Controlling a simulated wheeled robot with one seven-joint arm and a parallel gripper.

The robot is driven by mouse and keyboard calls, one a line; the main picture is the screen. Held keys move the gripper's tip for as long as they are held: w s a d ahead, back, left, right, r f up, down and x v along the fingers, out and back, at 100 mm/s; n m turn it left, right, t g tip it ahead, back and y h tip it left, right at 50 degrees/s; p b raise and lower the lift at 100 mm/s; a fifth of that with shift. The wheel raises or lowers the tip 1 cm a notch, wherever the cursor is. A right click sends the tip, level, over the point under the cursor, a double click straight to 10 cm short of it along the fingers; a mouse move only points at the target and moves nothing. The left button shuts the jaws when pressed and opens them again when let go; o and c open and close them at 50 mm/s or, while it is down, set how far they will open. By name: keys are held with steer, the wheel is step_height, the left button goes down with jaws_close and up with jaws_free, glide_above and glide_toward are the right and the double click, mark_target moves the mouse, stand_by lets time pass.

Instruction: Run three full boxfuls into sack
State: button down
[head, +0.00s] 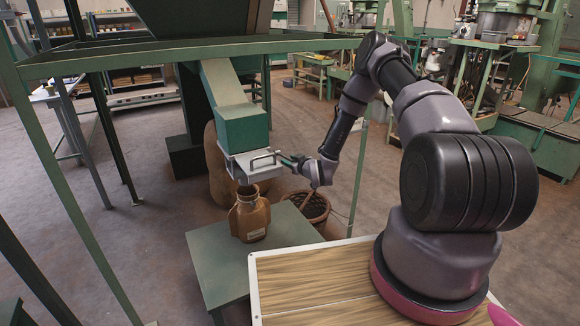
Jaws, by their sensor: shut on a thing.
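A green metering box (243,127) sits at the lower end of a pale sloping chute (223,82). Under it is a grey metal slide (240,172) with a dark bar handle (262,158). The slide's plate sticks out at the front of the box. My gripper (291,160) is shut at the right end of the handle; its fingers are small in this view. A brown sack (248,219) with an open mouth and a pale label stands upright on a green table, just below the slide. No falling nuts show, and the sack's fill is hidden.
The green table (212,262) has free room around the sack. A wicker basket (309,207) stands on the floor behind it. A large brown sack-like thing (215,150) is behind the chute. Green frame posts (75,190) stand at the left.

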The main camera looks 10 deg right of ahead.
steer(key=w+r+g+h, duration=0.1)
steer(key=r+g, duration=0.1)
steer(key=w+a+r+g, duration=0.1)
steer(key=w+r+g, duration=0.1)
steer(key=r+g, duration=0.1)
steer(key=w+r+g+h, duration=0.1)
steer(key=w+r+g, duration=0.1)
steer(key=r+g, duration=0.1)
steer(key=shift+a+h, duration=0.25)
steer(key=shift+h, duration=0.05)
steer(key=shift+w+a+r+g, duration=0.2)
steer(key=shift+w+r+g, duration=0.3)
steer(key=shift+g, duration=0.4)
steer(key=shift+w+a+r, duration=0.2)
steer(key=shift+w, duration=0.4)
steer(key=shift+w+a+r, duration=0.15)
steer(key=shift+w, duration=0.45)
steer(key=shift+c, duration=2.3)
jaws_free()
steer(key=shift+w, duration=0.1)
steer(key=shift+r, duration=0.1)
steer(key=v, duration=1)
steer(key=shift+s+a+r, duration=0.2)
steer(key=shift+r, duration=0.05)
